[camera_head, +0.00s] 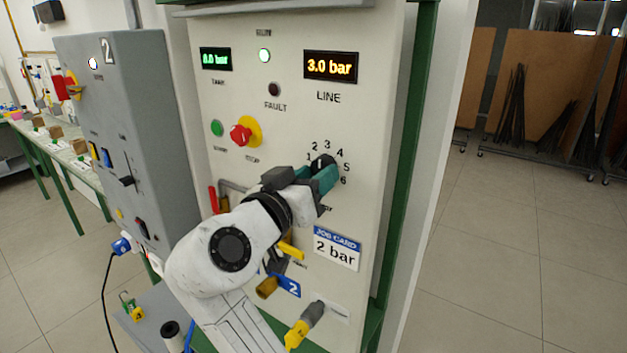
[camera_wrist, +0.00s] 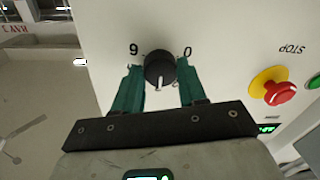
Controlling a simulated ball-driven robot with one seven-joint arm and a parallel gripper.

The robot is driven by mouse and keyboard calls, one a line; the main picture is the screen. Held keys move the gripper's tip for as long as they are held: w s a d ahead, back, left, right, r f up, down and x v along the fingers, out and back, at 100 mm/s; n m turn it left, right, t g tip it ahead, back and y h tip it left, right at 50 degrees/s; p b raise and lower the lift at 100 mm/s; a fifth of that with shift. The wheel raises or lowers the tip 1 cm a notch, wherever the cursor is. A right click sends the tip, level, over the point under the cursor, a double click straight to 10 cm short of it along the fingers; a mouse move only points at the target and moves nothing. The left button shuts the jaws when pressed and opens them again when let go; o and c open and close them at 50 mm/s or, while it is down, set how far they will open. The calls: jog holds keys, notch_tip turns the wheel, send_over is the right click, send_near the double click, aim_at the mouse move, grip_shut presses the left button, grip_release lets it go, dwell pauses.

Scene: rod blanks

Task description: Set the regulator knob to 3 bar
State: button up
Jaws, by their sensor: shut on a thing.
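The black regulator knob (camera_head: 323,161) sits on the pale panel, with a dial marked 1 to 6 around it. My gripper (camera_head: 319,176) has its teal fingers at the knob, hiding part of it. In the wrist view my gripper (camera_wrist: 158,66) has a finger on either side of the knob (camera_wrist: 160,68), shut on it. The knob's white mark points down in that upside-down view, away from the 6 and 0. The amber LINE display (camera_head: 330,66) reads 3.0 bar. The job card (camera_head: 337,248) reads 2 bar.
A red stop button (camera_head: 240,134) on a yellow base and a green button (camera_head: 217,128) are left of the knob. The unlit fault lamp (camera_head: 274,89) is above. A red-handled lever (camera_head: 214,199) and a yellow-tipped fitting (camera_head: 300,330) stick out nearby. Open floor lies right.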

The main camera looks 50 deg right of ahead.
jog(key=o, duration=1.1)
jog(key=shift+c, duration=0.2)
jog(key=s+a+b, duration=0.1)
jog(key=a+b, duration=0.2)
jog(key=a, duration=0.7)
jog(key=shift+a, duration=0.4)
